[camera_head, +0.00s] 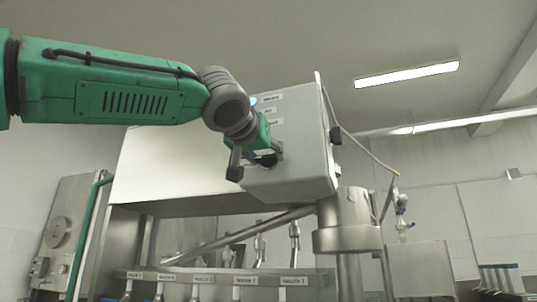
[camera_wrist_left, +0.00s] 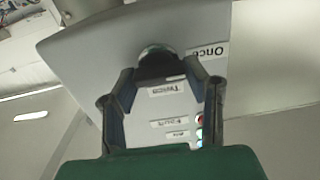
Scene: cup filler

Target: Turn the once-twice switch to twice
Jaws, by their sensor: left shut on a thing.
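The once-twice switch (camera_wrist_left: 157,58) is a dark knob with a metal ring on the face of a pale grey control box (camera_head: 302,165). In the left wrist view an "Once" label (camera_wrist_left: 208,51) is to its right, and a label that seems to read "Twice" (camera_wrist_left: 167,88) is below, between the fingers; both appear upside down. My left gripper (camera_head: 260,160) is at the box face, and in the left wrist view its two fingers (camera_wrist_left: 162,78) are around the knob, shut on it. The knob's pointer direction is hidden. My right gripper is not in view.
Small red and blue-white buttons or lights (camera_wrist_left: 199,125) sit near more labels on the panel. A cable (camera_head: 360,145) hangs from the box's right side. A steel column (camera_head: 347,225) stands beneath the box, and labelled valves (camera_head: 238,285) line the machine below.

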